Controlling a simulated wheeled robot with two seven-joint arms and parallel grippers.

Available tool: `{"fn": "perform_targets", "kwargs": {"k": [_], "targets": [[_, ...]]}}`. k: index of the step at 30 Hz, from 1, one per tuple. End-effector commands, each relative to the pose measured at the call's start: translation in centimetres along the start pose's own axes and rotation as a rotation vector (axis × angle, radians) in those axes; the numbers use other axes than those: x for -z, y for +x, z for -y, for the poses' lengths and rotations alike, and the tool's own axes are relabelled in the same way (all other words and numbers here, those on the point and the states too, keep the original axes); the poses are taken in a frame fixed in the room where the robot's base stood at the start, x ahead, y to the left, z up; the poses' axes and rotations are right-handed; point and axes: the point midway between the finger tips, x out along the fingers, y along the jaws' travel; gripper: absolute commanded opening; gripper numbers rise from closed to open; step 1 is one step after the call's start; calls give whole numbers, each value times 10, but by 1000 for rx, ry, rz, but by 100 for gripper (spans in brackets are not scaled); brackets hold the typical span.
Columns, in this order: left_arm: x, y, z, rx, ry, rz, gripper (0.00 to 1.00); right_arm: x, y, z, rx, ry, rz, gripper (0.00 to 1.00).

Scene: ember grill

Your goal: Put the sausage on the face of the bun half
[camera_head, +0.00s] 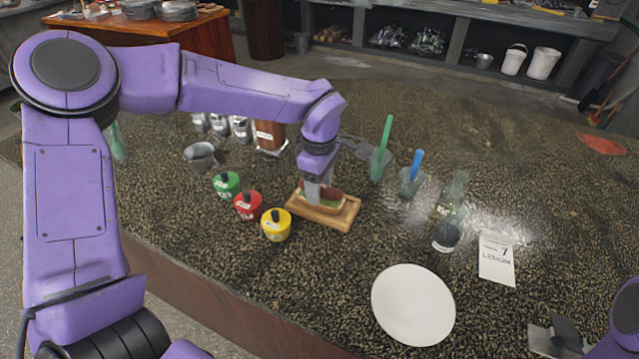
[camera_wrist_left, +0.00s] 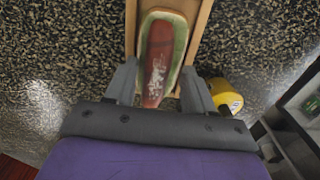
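The brown-red sausage (camera_wrist_left: 158,62) lies lengthwise on the face of the bun half (camera_wrist_left: 180,30), which has a green layer at its rim. Both rest on a wooden board (camera_head: 335,219). In the head view the sausage (camera_head: 333,193) and bun half (camera_head: 327,205) are partly hidden behind my left gripper (camera_head: 316,196). In the left wrist view the left gripper's fingers (camera_wrist_left: 160,88) are apart, one on each side of the sausage, with visible gaps to it. My right gripper (camera_head: 557,336) is at the bottom right corner, away from the food.
Green (camera_head: 226,184), red (camera_head: 248,206) and yellow (camera_head: 276,225) lidded pots stand left of the board. Cups with green (camera_head: 386,132) and blue (camera_head: 416,163) handles, a bottle (camera_head: 448,225) and a card (camera_head: 496,258) stand right. An empty white plate (camera_head: 413,305) lies in front.

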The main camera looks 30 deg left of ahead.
Motion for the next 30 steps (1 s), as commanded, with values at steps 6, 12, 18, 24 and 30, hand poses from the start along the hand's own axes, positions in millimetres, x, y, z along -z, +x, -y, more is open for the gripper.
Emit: {"fn": "perform_targets", "kwargs": {"k": [6, 12, 18, 24, 30], "targets": [[0, -22, -1, -4, -1, 1, 54, -1, 2, 0, 0, 0, 0, 88], [0, -74, -1, -5, -2, 1, 54, -2, 4, 0, 0, 0, 0, 88], [0, -112, -1, -3, -1, -1, 54, -2, 4, 0, 0, 0, 0, 88], [0, -122, 0, 0, 0, 0, 54, -2, 4, 0, 0, 0, 0, 88], [0, -122, 0, 0, 0, 0, 54, -2, 4, 0, 0, 0, 0, 88]]}}
